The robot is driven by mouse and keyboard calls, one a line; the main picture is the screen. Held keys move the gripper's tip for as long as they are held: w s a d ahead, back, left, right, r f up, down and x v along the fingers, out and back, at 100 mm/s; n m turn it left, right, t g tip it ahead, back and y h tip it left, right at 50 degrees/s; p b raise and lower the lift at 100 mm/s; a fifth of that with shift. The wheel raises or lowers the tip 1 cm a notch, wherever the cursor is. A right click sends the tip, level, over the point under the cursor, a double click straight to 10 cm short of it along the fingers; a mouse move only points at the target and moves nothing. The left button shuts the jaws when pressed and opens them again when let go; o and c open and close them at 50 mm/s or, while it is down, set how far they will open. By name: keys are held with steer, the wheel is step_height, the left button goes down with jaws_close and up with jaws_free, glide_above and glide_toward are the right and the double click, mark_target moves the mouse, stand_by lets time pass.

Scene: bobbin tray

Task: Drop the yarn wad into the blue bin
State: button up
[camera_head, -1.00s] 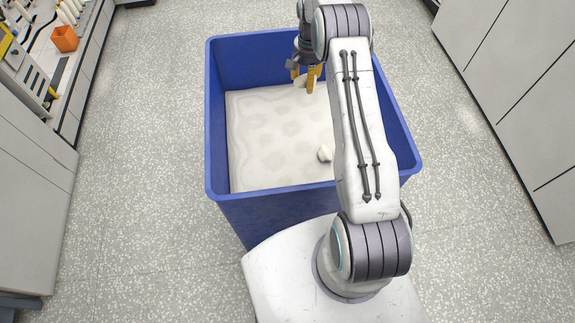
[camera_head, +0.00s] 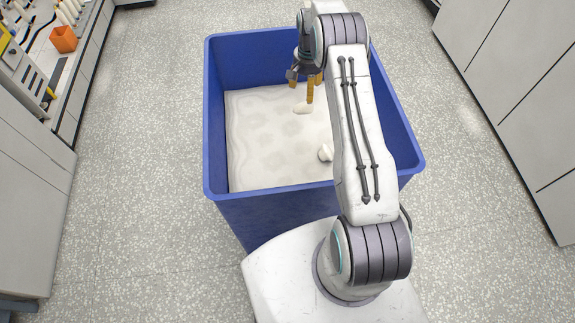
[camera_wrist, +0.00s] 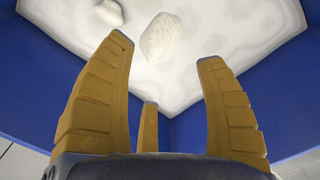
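A pale yarn wad (camera_head: 303,109) is inside the blue bin (camera_head: 275,198), just below my fingertips and apart from them. It also shows in the wrist view (camera_wrist: 160,38), beyond the fingertips. I cannot tell whether it is falling or rests on the pale layer in the bin. My gripper (camera_head: 302,90) is over the far part of the bin, within its walls. In the wrist view its yellow fingers (camera_wrist: 162,55) are spread and empty.
A second pale wad (camera_head: 325,153) lies in the bin, partly hidden by my arm. Grey cabinets (camera_head: 520,90) stand at the right. A bench at the left holds bobbins and an orange container (camera_head: 64,39). The speckled floor around the bin is clear.

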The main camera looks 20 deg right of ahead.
steer(key=shift+o, duration=1.4)
step_height(320, 180, up, 12)
